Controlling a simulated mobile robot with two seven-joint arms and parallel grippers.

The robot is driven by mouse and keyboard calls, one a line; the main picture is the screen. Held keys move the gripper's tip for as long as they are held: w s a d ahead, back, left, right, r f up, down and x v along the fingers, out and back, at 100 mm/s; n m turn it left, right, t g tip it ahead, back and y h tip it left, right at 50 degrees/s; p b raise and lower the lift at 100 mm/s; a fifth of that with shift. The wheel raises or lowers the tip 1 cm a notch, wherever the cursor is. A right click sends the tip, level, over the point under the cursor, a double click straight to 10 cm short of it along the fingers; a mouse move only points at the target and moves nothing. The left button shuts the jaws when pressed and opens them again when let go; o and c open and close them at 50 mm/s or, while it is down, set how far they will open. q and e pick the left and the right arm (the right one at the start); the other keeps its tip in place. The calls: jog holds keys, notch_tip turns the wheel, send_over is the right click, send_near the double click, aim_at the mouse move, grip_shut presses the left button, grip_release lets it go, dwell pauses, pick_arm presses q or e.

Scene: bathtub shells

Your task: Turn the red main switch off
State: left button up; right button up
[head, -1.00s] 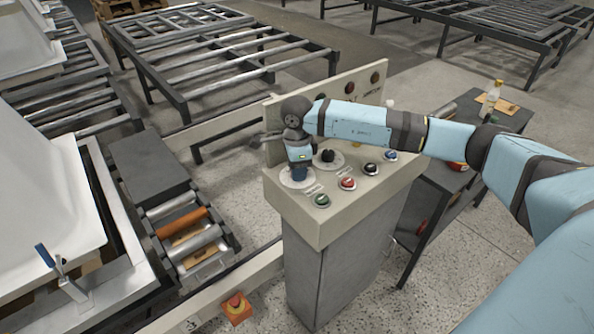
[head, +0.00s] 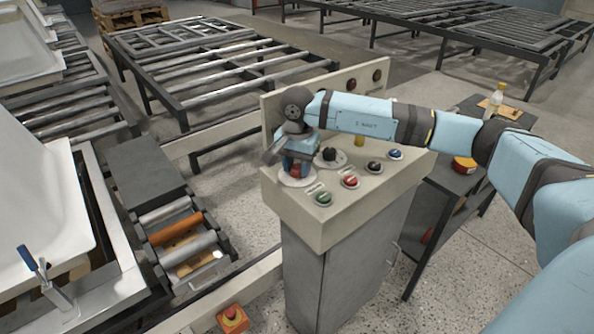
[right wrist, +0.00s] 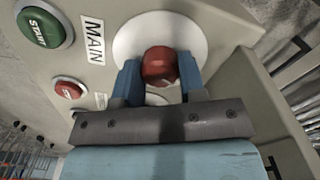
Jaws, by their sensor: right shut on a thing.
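The red main switch (right wrist: 158,63) is a red knob on a round white plate (right wrist: 128,42), beside a label reading MAIN (right wrist: 93,40) in the right wrist view. In the head view the white plate (head: 298,181) is at the left end of the console top, with the knob partly hidden by my gripper. My right gripper (right wrist: 161,72) points down at the console with one blue finger on each side of the red knob, shut on it. My left gripper is not in view.
The beige console (head: 330,210) also carries a green START button (head: 323,198), a red button (head: 350,181), a black knob (head: 328,154) and a blue button (head: 395,154). An upright panel backs it. A dark side table (head: 455,185) stands to the right.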

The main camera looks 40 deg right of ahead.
aim_at(298, 167)
jog(key=shift+n+b, duration=0.55)
jog(key=shift+n, duration=0.65)
jog(key=shift+n+b, duration=0.35)
jog(key=shift+n, duration=0.45)
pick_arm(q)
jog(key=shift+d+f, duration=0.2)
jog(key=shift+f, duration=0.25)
pick_arm(e)
jog(key=shift+n, duration=0.3)
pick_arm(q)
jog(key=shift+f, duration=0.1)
pick_arm(e)
jog(key=o, duration=0.9)
jog(key=shift+r, duration=0.1)
pick_arm(q)
jog(key=shift+p, duration=0.4)
pick_arm(e)
jog(key=shift+r, duration=6.85)
